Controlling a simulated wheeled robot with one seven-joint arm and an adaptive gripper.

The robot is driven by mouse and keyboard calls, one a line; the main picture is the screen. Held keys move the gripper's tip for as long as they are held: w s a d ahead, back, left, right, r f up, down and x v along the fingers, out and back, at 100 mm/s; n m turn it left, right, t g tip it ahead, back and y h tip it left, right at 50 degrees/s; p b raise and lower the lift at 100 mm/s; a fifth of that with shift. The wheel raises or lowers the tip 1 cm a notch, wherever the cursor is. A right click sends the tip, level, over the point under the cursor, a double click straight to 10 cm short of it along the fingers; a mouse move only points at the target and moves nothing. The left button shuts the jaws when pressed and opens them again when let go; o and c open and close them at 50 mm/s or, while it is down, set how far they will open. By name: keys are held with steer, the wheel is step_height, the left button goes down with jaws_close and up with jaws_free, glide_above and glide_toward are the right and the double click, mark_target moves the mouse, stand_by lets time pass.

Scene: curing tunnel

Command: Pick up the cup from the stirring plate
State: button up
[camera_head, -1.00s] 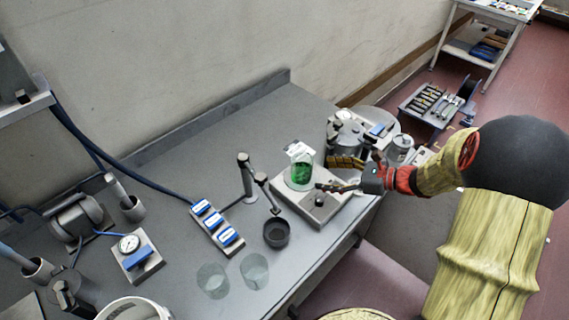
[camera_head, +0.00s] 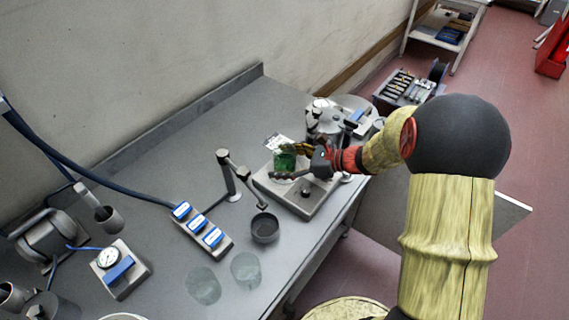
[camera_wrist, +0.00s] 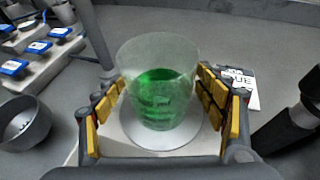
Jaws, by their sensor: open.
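The cup (camera_wrist: 158,90) is clear, holds green liquid and stands upright on the round top of the stirring plate (camera_wrist: 192,142). In the head view the cup (camera_head: 284,163) is partly hidden by my gripper (camera_head: 293,164), and the plate's pale base (camera_head: 308,206) shows below it. In the wrist view my gripper (camera_wrist: 163,108) is open, with yellow-padded fingers on the left and right of the cup. Narrow gaps seem to show between the pads and the cup; contact is hard to tell.
A dark small bowl (camera_head: 265,228) and two empty clear cups (camera_head: 245,269) stand nearer the front edge. A jointed stand (camera_head: 229,175) and a block with blue labels (camera_head: 203,232) are to the left. Metal equipment (camera_head: 322,118) stands just behind the plate.

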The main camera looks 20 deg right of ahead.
steer(key=shift+c, duration=0.5)
steer(key=c, duration=1.3)
